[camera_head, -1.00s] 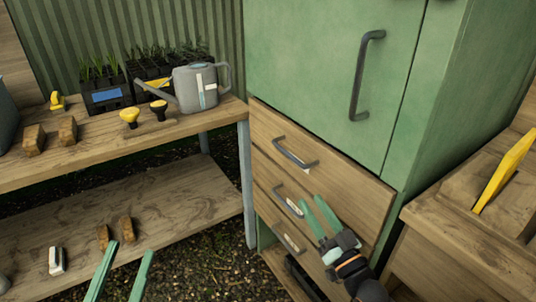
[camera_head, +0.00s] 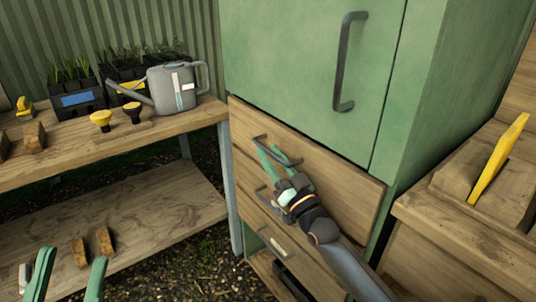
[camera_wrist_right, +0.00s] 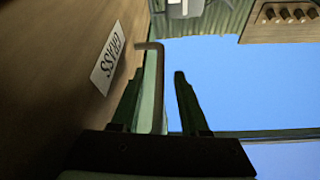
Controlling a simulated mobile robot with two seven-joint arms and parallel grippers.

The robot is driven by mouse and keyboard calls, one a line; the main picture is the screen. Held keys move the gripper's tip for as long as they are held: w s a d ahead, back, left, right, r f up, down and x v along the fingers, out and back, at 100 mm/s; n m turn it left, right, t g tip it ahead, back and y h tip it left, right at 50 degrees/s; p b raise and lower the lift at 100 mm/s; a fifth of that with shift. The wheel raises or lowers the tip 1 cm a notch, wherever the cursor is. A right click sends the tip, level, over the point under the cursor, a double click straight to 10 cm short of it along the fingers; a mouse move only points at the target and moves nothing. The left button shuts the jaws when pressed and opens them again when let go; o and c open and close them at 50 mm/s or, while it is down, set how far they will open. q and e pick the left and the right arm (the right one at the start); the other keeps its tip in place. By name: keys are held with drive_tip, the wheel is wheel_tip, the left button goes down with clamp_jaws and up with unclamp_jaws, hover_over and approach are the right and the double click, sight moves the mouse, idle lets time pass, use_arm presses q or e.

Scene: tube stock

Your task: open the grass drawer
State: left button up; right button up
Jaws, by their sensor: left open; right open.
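The grass drawer (camera_head: 340,190) is the top wooden drawer under the green cabinet door, and it looks shut. Its white label (camera_wrist_right: 105,58) reads GRASS in the right wrist view. Its dark bar handle (camera_head: 291,160) also shows in the right wrist view (camera_wrist_right: 156,66), standing between the fingers. My right gripper (camera_head: 270,157) is open around this handle and not closed on it; it also shows in the right wrist view (camera_wrist_right: 158,80). My left gripper (camera_head: 70,260) is open and empty at the lower left, in front of the bench.
More drawers with handles (camera_head: 268,202) lie below. The cabinet door has a long handle (camera_head: 347,62). A bench at left holds a watering can (camera_head: 178,90) and seedling trays (camera_head: 84,101). A wooden box with a yellow piece (camera_head: 498,158) stands at right.

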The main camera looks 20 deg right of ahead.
drive_tip(key=shift+x, duration=0.9)
clamp_jaws()
idle(0.9)
